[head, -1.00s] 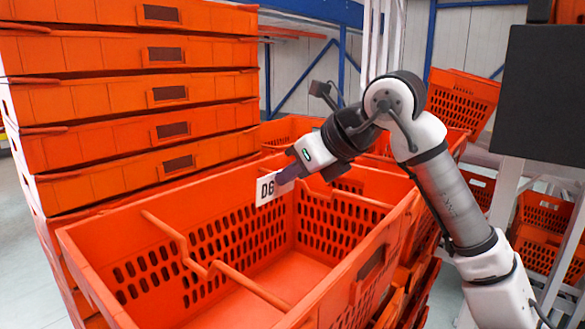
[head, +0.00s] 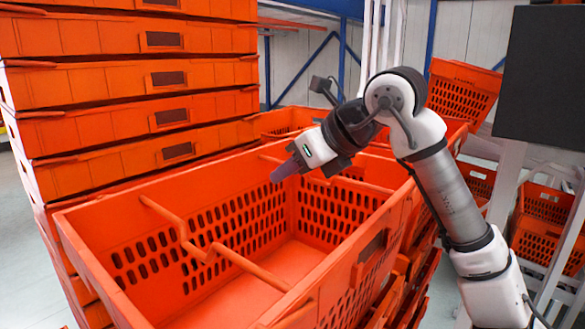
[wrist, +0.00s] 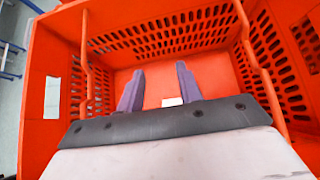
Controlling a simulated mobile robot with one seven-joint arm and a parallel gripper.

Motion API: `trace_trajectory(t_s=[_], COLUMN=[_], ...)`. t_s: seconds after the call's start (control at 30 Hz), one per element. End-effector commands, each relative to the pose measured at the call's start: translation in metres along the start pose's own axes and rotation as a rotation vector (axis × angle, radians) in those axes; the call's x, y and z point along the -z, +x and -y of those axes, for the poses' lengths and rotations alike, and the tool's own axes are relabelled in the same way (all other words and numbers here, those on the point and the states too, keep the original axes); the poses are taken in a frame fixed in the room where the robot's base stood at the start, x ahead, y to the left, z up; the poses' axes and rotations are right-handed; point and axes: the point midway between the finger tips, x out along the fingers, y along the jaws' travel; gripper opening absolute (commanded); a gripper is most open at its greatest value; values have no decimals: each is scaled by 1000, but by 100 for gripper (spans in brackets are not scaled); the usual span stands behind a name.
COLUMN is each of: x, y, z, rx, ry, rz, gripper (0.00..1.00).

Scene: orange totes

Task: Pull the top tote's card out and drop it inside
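The top tote (head: 340,262) is an orange, open crate with slotted walls and folding bars across it. My gripper (head: 284,172) is over its far part, below rim height or near it. In the wrist view my gripper (wrist: 158,84) has its purple fingers apart, with nothing held between them. A small white piece, apparently the card (wrist: 172,102), shows beyond and between the fingers, seemingly on the tote's floor. The card does not show in the head view. Its printing cannot be read in the wrist view.
A tall stack of orange totes (head: 130,90) stands close on the left. More totes (head: 462,90) are behind and to the right. A white label (wrist: 52,97) is on an orange wall at the left of the wrist view. A dark panel (head: 540,85) stands at right.

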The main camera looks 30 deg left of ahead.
Motion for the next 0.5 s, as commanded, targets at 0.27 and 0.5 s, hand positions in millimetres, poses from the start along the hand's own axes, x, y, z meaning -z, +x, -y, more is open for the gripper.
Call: trace_trajectory(t_s=[0.27,0.5], x=[2,1], y=[-42,-97], z=[1,1], rx=[8,6], ry=[2,3], rz=[1,1], gripper=[35,35])
